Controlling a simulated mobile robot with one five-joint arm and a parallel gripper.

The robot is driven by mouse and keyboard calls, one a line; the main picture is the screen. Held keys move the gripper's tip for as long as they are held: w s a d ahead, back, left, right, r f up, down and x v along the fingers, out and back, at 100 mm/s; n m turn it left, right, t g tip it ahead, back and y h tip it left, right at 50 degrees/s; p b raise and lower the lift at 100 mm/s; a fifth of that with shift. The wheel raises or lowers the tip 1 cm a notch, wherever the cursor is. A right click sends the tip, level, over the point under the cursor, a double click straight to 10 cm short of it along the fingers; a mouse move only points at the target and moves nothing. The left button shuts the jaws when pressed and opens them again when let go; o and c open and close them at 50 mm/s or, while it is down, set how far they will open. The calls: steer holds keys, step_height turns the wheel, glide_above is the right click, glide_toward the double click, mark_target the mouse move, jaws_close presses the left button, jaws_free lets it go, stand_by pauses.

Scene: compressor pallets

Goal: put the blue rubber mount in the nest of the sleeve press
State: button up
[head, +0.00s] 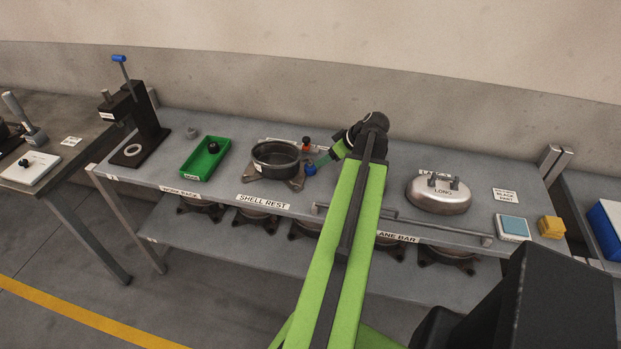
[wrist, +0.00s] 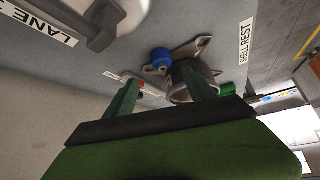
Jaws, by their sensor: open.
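The blue rubber mount (head: 310,169) sits at a foot of the dark round shell (head: 276,153) on the bench; it also shows in the wrist view (wrist: 160,58). My gripper (head: 322,160) is just right of the mount in the head view. In the wrist view my gripper (wrist: 160,78) has its fingers apart, with nothing held between them. The mount appears beyond the fingertips. A black press (head: 148,122) with a blue-tipped lever stands at the bench's left end. A pale ring (head: 132,150) lies on its base, apparently the nest; its label is too small to read.
A green tray (head: 192,168) holding a small black part lies between press and shell. A red part with a black top (head: 306,148) stands behind the mount. A silver dome lid (head: 438,198) and a raised bar (head: 460,229) are at right. More shells fill the lower shelf.

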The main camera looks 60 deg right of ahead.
mark_target(311, 167)
steer(key=b+x, duration=0.2)
steer(key=x, duration=0.2)
steer(key=shift+s+f, duration=0.1)
steer(key=shift+f, duration=0.05)
steer(key=shift+w+f, duration=0.1)
steer(key=shift+w, duration=0.15)
steer(key=b+x, duration=0.4)
steer(key=x, duration=0.1)
steer(key=shift+a+f, duration=0.15)
steer(key=shift+w, duration=0.1)
jaws_close()
